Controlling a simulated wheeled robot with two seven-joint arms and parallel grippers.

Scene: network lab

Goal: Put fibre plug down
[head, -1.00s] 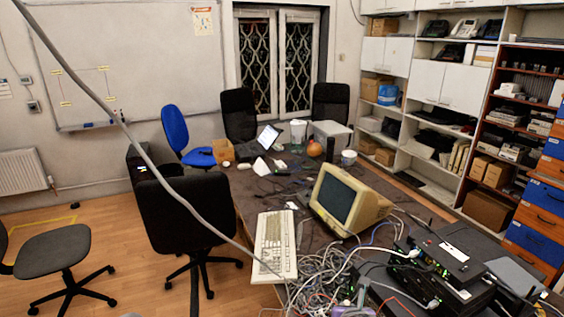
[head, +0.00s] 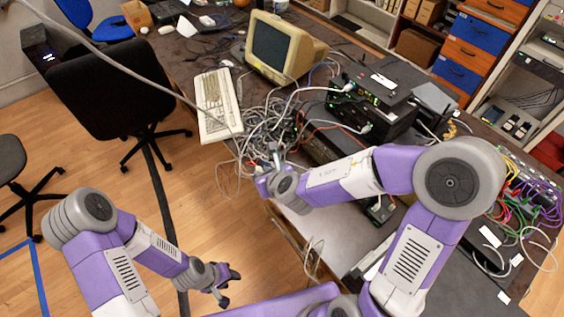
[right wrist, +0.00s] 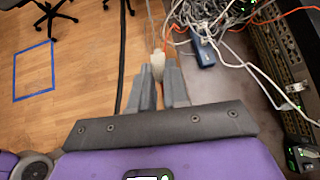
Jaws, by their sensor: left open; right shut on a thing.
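A small pale plug (right wrist: 158,63), which I take to be the fibre plug, is between the fingertips of my right gripper (right wrist: 160,75) in the right wrist view. A thin grey cable runs up from it. In the head view my right gripper (head: 271,155) is by the cable tangle at the table's near left edge; the plug is too small there to make out clearly. My left gripper (head: 226,284) is open and empty, low over the floor, away from the table.
A cable tangle (head: 268,122) lies beside the keyboard (head: 217,105) and the old monitor (head: 282,46). Black network boxes (head: 372,112) stand to the right. A small blue box (right wrist: 203,52) lies near the plug.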

